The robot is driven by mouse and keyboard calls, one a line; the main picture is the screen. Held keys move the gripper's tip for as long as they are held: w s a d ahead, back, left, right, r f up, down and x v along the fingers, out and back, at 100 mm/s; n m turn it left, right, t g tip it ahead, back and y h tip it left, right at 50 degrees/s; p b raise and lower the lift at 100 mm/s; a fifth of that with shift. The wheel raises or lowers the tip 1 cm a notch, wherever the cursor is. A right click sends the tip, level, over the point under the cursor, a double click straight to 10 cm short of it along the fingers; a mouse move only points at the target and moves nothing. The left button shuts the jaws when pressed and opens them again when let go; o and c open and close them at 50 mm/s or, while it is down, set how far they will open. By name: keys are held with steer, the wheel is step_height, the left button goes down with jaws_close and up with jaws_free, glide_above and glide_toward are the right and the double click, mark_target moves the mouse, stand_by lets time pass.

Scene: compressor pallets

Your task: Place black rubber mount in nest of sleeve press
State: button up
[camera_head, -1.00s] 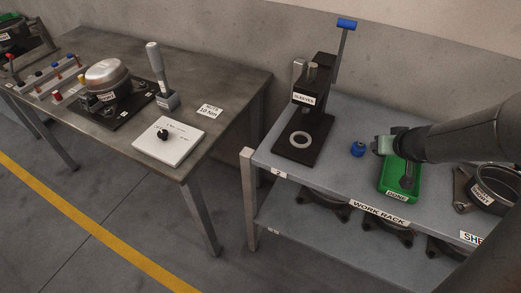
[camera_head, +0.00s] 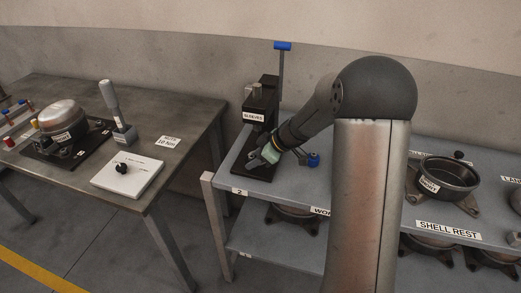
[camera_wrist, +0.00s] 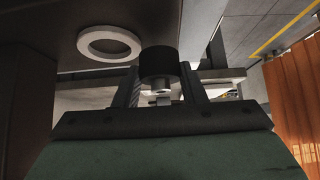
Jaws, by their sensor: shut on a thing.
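The sleeve press (camera_head: 262,102), a black stand with a "SLEEVES" label and a blue-tipped lever, stands at the left end of the work rack. Its nest, a pale ring (camera_wrist: 109,43) on the dark base, shows in the wrist view. My gripper (camera_wrist: 160,88) is shut on the black rubber mount (camera_wrist: 158,62), a short black cylinder with a metal stud between the fingers. The mount is beside the ring, to its right in the wrist view, and apart from it. In the head view my gripper (camera_head: 264,157) is at the press base and hides the nest.
A blue knob-like part (camera_head: 313,160) sits on the work rack (camera_head: 262,186) close right of my wrist. My arm hides the middle of the rack. A black pan-shaped shell (camera_head: 449,178) stands at right. A bench (camera_head: 190,128) with a white plate (camera_head: 128,175) is at left.

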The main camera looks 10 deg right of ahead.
steer(key=shift+w+d, duration=0.35)
steer(key=shift+w, duration=0.25)
steer(key=shift+w+d, duration=0.35)
steer(key=shift+w, duration=0.25)
steer(key=shift+w+d+f+p, duration=0.15)
steer(key=shift+w+d+f, duration=0.2)
steer(key=shift+w, duration=0.3)
steer(key=shift+w+d+f+p, duration=0.2)
steer(key=shift+w+d, duration=0.15)
steer(key=shift+w, duration=0.25)
steer(key=shift+f, duration=0.2)
steer(key=o, duration=1.1)
steer(key=shift+f, duration=0.2)
steer(key=shift+c, duration=0.2)
steer(key=shift+r, duration=0.1)
steer(key=shift+s+d+r, duration=0.1)
steer(key=shift+r, duration=0.2)
steer(key=v, duration=1.1)
steer(key=shift+r, duration=0.2)
